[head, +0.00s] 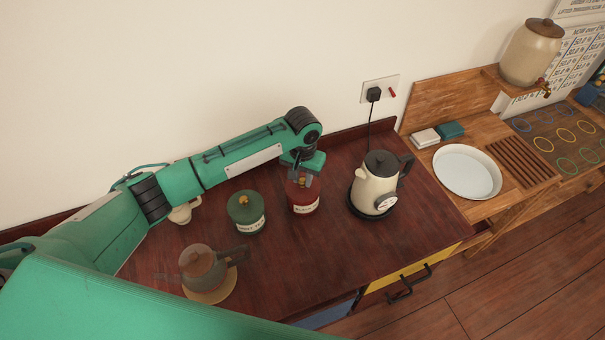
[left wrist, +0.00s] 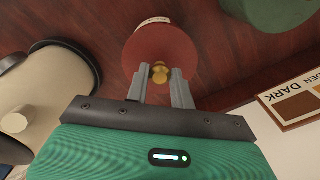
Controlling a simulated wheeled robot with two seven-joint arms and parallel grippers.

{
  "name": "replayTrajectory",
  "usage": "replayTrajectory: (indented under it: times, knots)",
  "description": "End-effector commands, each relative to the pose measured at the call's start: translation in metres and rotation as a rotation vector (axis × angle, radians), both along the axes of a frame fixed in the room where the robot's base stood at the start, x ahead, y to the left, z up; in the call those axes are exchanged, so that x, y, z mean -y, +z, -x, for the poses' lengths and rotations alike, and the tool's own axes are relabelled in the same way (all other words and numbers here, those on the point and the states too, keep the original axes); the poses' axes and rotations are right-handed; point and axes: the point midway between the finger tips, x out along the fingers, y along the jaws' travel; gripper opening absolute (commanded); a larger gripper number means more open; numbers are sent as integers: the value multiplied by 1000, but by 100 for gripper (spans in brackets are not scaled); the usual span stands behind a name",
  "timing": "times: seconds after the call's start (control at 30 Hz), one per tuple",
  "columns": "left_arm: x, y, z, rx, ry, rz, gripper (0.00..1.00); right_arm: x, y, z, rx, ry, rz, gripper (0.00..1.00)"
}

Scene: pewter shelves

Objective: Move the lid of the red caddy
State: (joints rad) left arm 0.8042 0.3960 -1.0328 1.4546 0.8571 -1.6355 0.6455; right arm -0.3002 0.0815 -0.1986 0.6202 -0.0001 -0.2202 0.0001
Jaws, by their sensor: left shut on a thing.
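The red caddy (head: 305,203) stands on the dark wooden counter in the head view, with a pale label on its front. Its red lid (left wrist: 157,49) shows in the left wrist view, with a small brass knob (left wrist: 160,72) on top. My left gripper (head: 303,178) is directly above the caddy, pointing down. In the left wrist view its fingers (left wrist: 159,84) are shut on the knob. The lid appears to sit on the caddy; the wrist hides part of it in the head view. My right gripper is not in view.
A green caddy (head: 246,213) stands just left of the red one. A cream kettle (head: 377,187) stands close on the right. A brown glass teapot (head: 203,268) is at the front left. The counter front between teapot and kettle is clear.

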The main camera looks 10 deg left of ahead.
Motion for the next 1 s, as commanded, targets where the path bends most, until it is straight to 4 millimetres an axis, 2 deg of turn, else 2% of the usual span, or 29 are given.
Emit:
replayTrajectory:
  times: [0.07,0.1,0.17,0.2,0.57,0.73,1.0]
  knots:
    - [0,0,0,1,0,0,1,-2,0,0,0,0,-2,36]
    - [0,0,0,1,0,0,32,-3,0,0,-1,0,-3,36]
    - [0,0,0,1,0,0,43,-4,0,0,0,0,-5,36]
    - [0,0,0,1,0,0,46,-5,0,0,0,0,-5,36]
    - [0,7,-1,4,-1,2,46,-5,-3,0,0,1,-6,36]
    - [0,32,-1,6,-1,3,46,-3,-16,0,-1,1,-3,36]
    - [1,93,-1,6,-1,3,46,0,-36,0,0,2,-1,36]
